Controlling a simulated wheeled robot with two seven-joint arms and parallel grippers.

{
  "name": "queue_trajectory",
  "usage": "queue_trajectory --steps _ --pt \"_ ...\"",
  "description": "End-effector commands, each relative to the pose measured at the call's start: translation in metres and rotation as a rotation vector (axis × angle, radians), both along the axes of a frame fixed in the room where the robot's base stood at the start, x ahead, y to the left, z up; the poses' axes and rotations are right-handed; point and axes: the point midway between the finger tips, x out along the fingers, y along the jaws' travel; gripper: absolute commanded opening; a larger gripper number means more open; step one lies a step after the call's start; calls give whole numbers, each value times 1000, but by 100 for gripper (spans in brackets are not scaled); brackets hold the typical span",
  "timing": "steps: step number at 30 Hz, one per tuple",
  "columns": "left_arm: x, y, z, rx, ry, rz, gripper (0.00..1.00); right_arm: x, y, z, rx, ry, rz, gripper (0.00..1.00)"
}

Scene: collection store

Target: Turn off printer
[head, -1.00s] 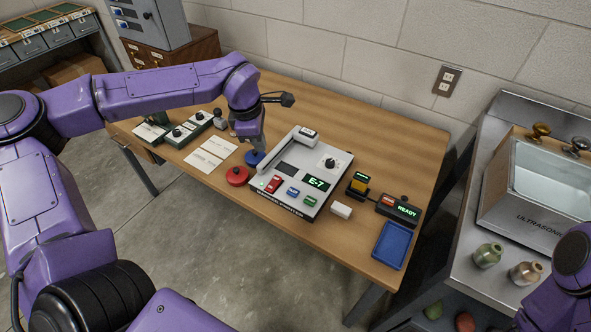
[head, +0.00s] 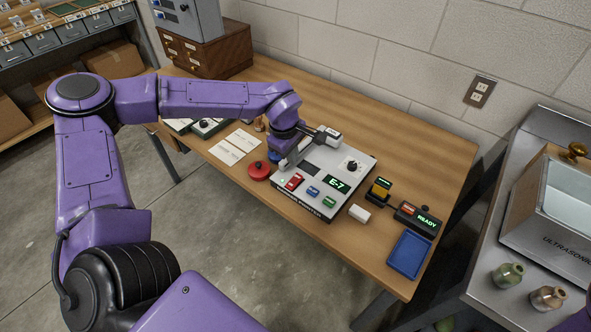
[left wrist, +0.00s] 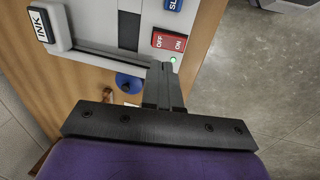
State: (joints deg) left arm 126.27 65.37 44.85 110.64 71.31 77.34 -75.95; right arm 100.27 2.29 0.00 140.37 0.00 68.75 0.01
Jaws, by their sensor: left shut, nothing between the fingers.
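The printer (head: 312,205) is a pale flat unit on the wooden table, with a lit green E-7 display (head: 336,184), a dark dial, and blue and green buttons. Its red power switch (head: 293,182), at the front left, is marked OFF and ON in the left wrist view (left wrist: 168,41). A small green light (left wrist: 173,60) glows beside the ON end. My left gripper (head: 284,164) is over the printer's left edge, shut and empty. In the left wrist view its fingertips (left wrist: 161,66) appear just short of the switch; contact cannot be told. My right gripper is out of view.
A white block (head: 359,213), a yellow-topped device (head: 380,189), a READY box (head: 418,219) and a blue tray (head: 409,254) lie to the right.

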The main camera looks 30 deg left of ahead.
Motion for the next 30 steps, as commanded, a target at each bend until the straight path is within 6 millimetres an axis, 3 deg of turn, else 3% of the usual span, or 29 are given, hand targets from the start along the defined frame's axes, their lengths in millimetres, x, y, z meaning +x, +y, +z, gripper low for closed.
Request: queue_trajectory --steps 6,12,26,30 --pt "8 -1 -47 1 4 -1 0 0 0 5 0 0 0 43" --pt "14 -1 -74 1 1 1 0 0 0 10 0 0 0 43" --pt "16 0 -81 0 1 3 0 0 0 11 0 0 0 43" --pt "10 13 -81 4 38 28 0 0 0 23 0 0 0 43"
